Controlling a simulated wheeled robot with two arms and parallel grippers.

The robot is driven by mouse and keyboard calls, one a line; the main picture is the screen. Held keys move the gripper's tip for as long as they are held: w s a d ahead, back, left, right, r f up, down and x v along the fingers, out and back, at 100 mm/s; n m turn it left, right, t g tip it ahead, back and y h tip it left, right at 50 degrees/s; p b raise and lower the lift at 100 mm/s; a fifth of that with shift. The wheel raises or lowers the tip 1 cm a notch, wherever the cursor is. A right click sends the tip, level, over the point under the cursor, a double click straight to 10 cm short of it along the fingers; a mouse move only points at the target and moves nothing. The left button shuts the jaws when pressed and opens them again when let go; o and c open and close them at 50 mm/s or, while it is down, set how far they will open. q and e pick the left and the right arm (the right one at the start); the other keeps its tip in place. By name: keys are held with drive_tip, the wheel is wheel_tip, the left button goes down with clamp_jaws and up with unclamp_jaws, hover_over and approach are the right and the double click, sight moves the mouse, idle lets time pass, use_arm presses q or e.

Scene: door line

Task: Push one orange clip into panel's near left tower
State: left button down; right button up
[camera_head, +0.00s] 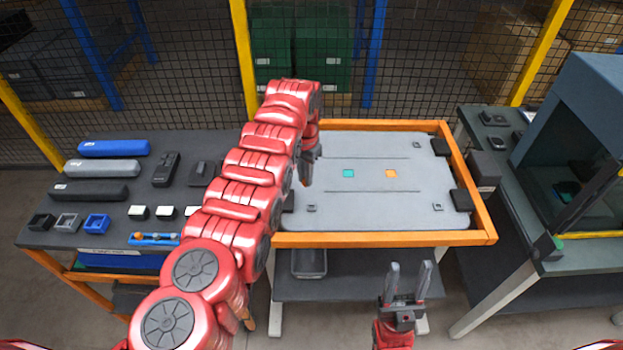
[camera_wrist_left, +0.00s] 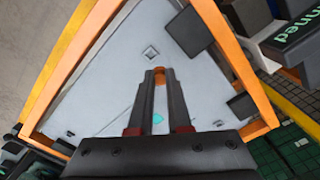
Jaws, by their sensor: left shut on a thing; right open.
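The grey panel (camera_head: 385,205) lies flat in an orange frame. Its near left tower (camera_head: 311,208) is a small raised square; a like square, apparently this tower (camera_wrist_left: 150,52), shows just beyond my fingertips in the left wrist view. My left gripper (camera_wrist_left: 159,74) is shut on an orange clip (camera_wrist_left: 159,70), which shows as a small orange bit between the tips. The clip is over the panel, close to the tower and apart from it in the picture; its height cannot be told. My right gripper (camera_head: 408,270) is open and empty in front of the panel table.
A left table holds a blue rack (camera_head: 153,239) with small coloured pieces, small boxes (camera_head: 97,222) and long cases (camera_head: 103,168). Black blocks (camera_head: 461,200) line the panel's sides. A bin (camera_head: 309,262) sits below. A blue-grey machine (camera_head: 575,130) stands at right.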

use_arm(q)
drive_tip(key=shift+s+d+f, duration=0.1)
drive_tip(key=shift+d+f, duration=0.05)
drive_tip(key=shift+d+p, duration=0.15)
drive_tip(key=shift+p, duration=0.15)
drive_tip(key=shift+d+m, duration=0.2)
drive_tip(key=shift+m, duration=0.5)
drive_tip(key=f+b, duration=0.1)
drive_tip(key=f, duration=0.1)
drive_tip(key=f+b, duration=0.1)
drive_tip(key=f, duration=0.1)
drive_tip(key=f+b, duration=0.1)
drive_tip(key=f, duration=0.1)
drive_tip(key=shift+s+d+f+b, duration=0.3)
drive_tip(key=shift+d+f+b, duration=0.05)
drive_tip(key=shift+r, duration=0.1)
